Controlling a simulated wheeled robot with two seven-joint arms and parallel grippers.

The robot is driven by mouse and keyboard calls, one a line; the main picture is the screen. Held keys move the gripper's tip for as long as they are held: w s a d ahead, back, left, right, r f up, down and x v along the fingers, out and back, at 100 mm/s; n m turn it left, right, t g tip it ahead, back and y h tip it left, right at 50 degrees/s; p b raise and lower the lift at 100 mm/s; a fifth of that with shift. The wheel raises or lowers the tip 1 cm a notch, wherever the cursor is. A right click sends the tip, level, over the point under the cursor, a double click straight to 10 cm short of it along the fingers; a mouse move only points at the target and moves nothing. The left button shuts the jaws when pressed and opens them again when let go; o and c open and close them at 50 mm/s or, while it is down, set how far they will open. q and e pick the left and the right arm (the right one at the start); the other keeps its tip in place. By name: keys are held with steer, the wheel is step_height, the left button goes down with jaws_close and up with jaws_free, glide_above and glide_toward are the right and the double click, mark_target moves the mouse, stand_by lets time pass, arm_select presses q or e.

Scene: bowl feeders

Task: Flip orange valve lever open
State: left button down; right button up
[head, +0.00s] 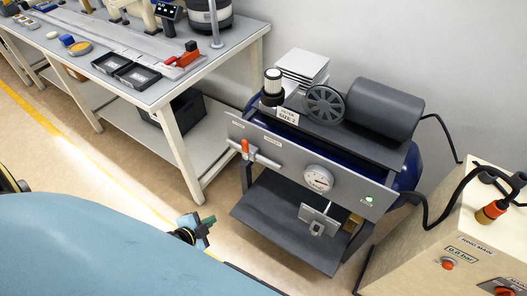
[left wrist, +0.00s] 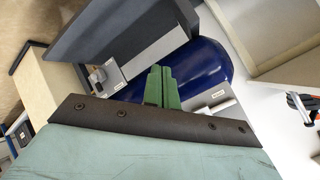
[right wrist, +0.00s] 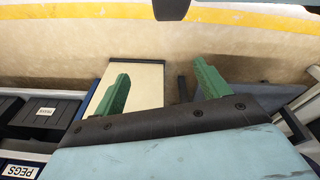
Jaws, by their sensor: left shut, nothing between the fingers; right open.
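The orange valve lever (head: 245,147) stands upright on a pale pipe at the left end of the grey compressor panel (head: 280,152) in the head view. My left gripper (head: 209,221) is below and left of the lever, apart from it. In the left wrist view its green fingers (left wrist: 158,86) are together and empty, in front of the blue tank (left wrist: 205,68); I cannot make out the lever for certain there. My right gripper (right wrist: 162,87) is open and empty in the right wrist view. It is not visible in the head view.
A round gauge (head: 318,179) and a green light sit on the panel. A dark shelf (head: 285,222) juts out below it. A workbench (head: 160,90) stands at left, and a beige ring main cabinet (head: 440,235) at right. Bare floor lies between the bench and compressor.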

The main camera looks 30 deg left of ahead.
arm_select(q)
steer(key=w+r+m+t+h+b, duration=0.2)
steer(key=w+r+m+t+b, duration=0.25)
steer(key=w+r, duration=0.25)
steer(key=m+t+h+b, duration=0.1)
steer(key=m+h+b, duration=0.35)
steer(key=m, duration=0.35)
glide_toward(245, 154)
steer(key=s+d+r, duration=0.3)
steer(key=d+r, duration=0.1)
steer(key=d, duration=0.2)
steer(key=shift+w+a+f+h+p, duration=0.15)
steer(key=shift+f+h+p, duration=0.1)
steer(key=shift+p, duration=0.25)
arm_select(e)
steer(key=w+r, duration=0.5)
steer(key=w, duration=0.1)
steer(key=shift+w+d+t, duration=0.15)
steer(key=shift+t, duration=0.25)
steer(key=shift+r, duration=0.1)
